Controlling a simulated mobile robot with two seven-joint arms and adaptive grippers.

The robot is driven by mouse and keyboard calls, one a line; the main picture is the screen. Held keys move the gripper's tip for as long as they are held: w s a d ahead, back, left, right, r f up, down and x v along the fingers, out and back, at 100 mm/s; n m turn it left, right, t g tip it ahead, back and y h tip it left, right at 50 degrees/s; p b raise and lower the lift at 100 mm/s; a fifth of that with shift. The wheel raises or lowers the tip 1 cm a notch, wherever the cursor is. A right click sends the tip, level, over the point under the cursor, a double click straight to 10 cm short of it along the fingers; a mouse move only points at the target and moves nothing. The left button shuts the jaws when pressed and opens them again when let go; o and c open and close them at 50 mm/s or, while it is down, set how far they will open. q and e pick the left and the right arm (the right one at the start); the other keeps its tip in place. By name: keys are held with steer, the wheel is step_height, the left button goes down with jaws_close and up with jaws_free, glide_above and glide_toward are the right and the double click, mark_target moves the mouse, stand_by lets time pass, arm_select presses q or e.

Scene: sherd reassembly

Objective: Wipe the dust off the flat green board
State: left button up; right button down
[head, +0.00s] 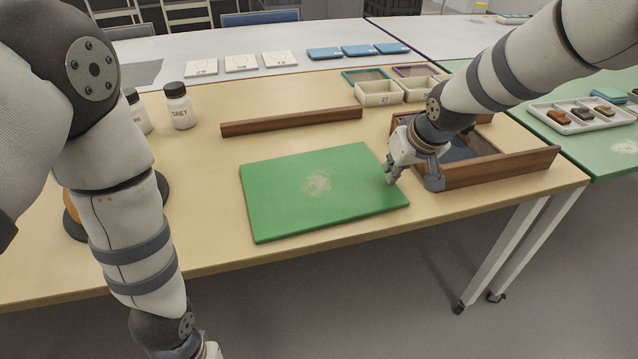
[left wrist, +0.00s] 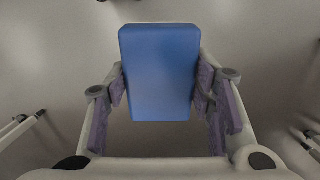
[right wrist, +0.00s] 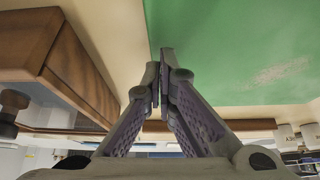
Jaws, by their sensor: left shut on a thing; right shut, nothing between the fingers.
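The flat green board (head: 285,215) lies on the tan table, with a pale patch of dust (head: 317,184) near its middle. The dust also shows in the right wrist view (right wrist: 282,72). My left gripper (left wrist: 160,85) is shut on a blue block (left wrist: 159,70), with the grey floor behind it. In the head view my left arm hangs at the lower left, and the block is out of sight. My right gripper (head: 389,176) is shut and empty at the board's right edge; whether it touches the board I cannot tell.
A wooden frame (head: 500,168) stands right of the board, close to my right gripper. A wooden bar (head: 292,121) lies behind the board. White jars (head: 180,108) stand at the left, and small bins (head: 378,93) at the back.

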arm_select(q)
steer(key=shift+f, duration=0.1)
arm_select(e)
steer(key=shift+f, duration=0.25)
